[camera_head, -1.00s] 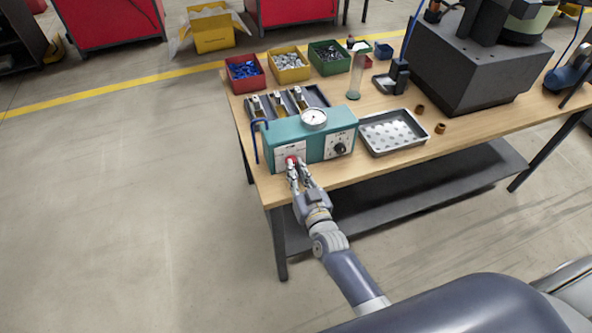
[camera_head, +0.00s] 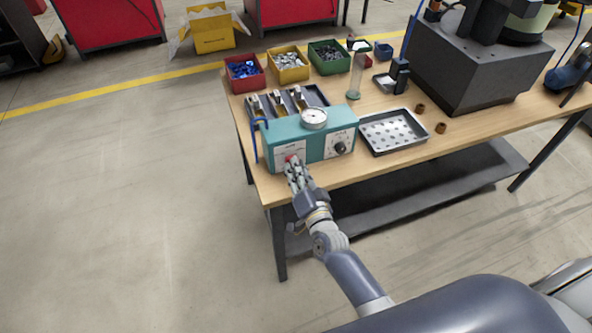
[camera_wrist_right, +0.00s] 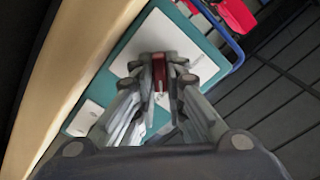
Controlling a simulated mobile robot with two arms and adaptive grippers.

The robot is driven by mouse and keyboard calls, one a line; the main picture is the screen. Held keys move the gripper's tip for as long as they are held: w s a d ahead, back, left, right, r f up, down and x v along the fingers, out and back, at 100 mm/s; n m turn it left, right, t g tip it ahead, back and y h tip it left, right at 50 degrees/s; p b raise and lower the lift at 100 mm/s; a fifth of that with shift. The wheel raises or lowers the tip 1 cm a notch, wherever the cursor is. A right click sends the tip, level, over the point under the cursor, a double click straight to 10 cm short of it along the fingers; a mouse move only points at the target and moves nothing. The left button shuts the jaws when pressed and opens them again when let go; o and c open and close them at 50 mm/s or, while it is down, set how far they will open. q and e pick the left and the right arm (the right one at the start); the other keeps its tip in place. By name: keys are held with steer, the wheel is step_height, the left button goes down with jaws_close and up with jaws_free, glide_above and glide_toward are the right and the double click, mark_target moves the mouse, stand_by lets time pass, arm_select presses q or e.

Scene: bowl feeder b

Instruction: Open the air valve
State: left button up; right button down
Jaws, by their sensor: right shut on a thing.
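The teal control box (camera_head: 330,146) stands at the near left edge of the wooden table, with a round gauge on top. Its red valve handle (camera_head: 290,158) is on the left white panel of the front face. My right gripper (camera_head: 291,166) is at that handle, its fingers closed around it. In the right wrist view the fingertips (camera_wrist_right: 161,78) meet on the red handle (camera_wrist_right: 180,60) before the white panel. They hide most of the handle, so its exact angle is unclear. My left gripper is not in view.
A black knob (camera_head: 340,148) sits on the box's right panel. A blue hose (camera_head: 256,140) bends at its left end. A metal tray (camera_head: 393,132) of parts lies to the right. Red, yellow and green bins stand behind. The floor left of the table is clear.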

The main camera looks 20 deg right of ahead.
stand_by(0.5)
steer(key=c, duration=1.6)
jaws_free()
steer(key=shift+c, duration=0.2)
steer(key=s, duration=1.2)
steer(key=shift+d, duration=0.2)
steer(key=shift+f, duration=0.1)
